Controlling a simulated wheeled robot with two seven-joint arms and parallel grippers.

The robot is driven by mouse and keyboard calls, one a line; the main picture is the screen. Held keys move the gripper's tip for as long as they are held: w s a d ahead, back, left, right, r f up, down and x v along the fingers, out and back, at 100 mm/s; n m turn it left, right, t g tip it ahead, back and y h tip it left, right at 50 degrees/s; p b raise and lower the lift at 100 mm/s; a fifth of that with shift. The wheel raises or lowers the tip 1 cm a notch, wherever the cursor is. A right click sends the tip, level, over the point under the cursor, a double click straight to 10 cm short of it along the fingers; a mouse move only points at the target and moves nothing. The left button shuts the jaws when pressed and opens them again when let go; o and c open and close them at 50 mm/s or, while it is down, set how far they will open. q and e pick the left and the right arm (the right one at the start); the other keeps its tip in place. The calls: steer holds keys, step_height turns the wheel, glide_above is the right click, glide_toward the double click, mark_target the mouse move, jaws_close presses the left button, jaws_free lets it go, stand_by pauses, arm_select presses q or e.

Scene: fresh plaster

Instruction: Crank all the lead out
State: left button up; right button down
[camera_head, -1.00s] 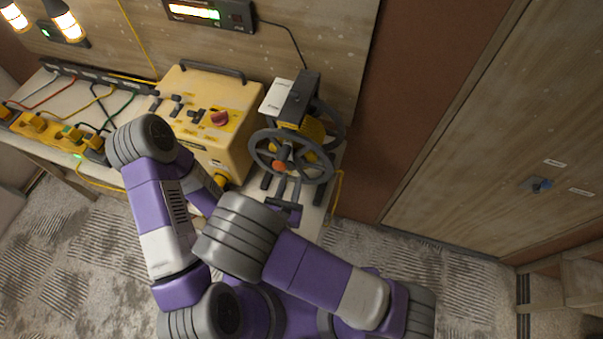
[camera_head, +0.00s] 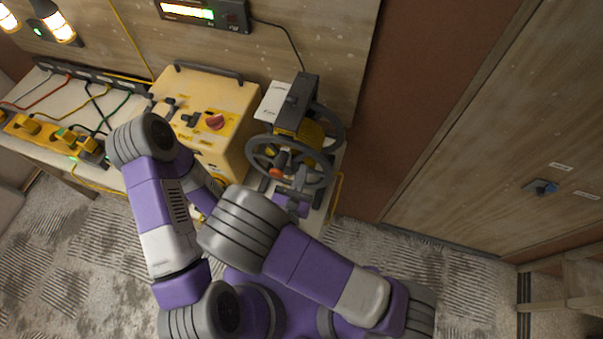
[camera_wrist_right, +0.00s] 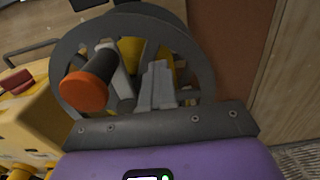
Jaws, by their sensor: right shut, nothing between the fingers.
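A hand-crank reel with a dark grey spoked wheel (camera_head: 250,158) stands at the right end of the bench. Its crank handle has an orange end (camera_head: 276,173), low on the wheel's left side. Yellow lead (camera_head: 311,133) shows on the drum behind the wheel. My right gripper (camera_head: 299,180) is at the lower front of the wheel, right of the handle. In the right wrist view its grey fingers (camera_wrist_right: 155,88) are together and empty, with the orange-ended handle (camera_wrist_right: 84,92) apart to their left. My left gripper is hidden behind my arms.
A yellow control box (camera_head: 235,97) with a red knob (camera_head: 215,122) stands left of the reel. Coloured leads and a yellow socket strip (camera_head: 50,135) lie further left. A display (camera_head: 188,12) hangs on the wall. A wooden door (camera_head: 480,130) is at right.

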steer(key=shift+s+a+r, duration=0.1)
steer(key=shift+s+a, duration=0.05)
steer(key=shift+s, duration=0.15)
steer(key=shift+w, duration=0.1)
steer(key=shift+w, duration=0.15)
steer(key=c, duration=1.7)
jaws_free()
steer(key=o, duration=0.9)
steer(key=shift+c, duration=0.2)
